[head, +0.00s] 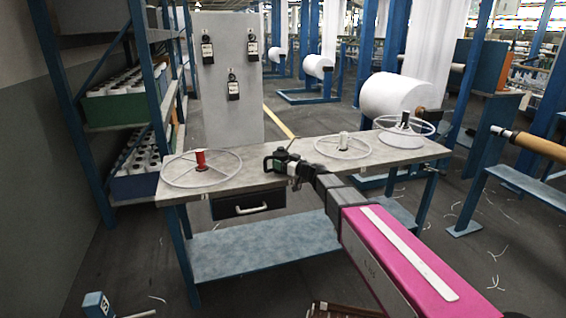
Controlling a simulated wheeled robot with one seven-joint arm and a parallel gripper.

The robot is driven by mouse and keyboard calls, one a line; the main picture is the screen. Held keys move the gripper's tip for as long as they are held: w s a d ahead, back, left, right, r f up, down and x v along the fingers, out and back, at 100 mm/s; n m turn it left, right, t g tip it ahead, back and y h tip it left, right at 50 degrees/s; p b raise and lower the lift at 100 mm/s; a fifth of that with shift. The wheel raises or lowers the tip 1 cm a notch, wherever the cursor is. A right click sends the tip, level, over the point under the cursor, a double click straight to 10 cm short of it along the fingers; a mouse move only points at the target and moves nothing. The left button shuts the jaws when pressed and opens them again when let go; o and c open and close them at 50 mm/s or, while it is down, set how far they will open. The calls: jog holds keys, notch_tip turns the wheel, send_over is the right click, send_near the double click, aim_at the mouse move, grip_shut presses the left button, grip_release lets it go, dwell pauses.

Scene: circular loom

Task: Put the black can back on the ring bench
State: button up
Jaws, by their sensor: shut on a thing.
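The black can (282,153) is dark, with a thin spout pointing up and a handle-like loop at its left. My gripper (288,164) is shut on it, and the jaws and can overlap, so the exact grip is partly hidden. The can is in front of or over the middle of the ring bench (240,178), a long grey-topped table with blue legs. I cannot tell whether the can touches the bench top. My pink and grey arm reaches in from the lower right.
The bench bears a white ring with a red spool (200,160), one with a white spool (343,141), and one with a black spool (404,121). A dark drawer (248,203) hangs under the top. A blue shelf rack (128,122) stands left; bare bench top lies left of the can.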

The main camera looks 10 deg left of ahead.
jog(key=shift+w, duration=0.1)
jog(key=shift+f, duration=0.15)
jog(key=o, duration=1.5)
jog(key=shift+o, duration=0.2)
jog(key=v, duration=1)
jog(key=shift+s+d, duration=0.3)
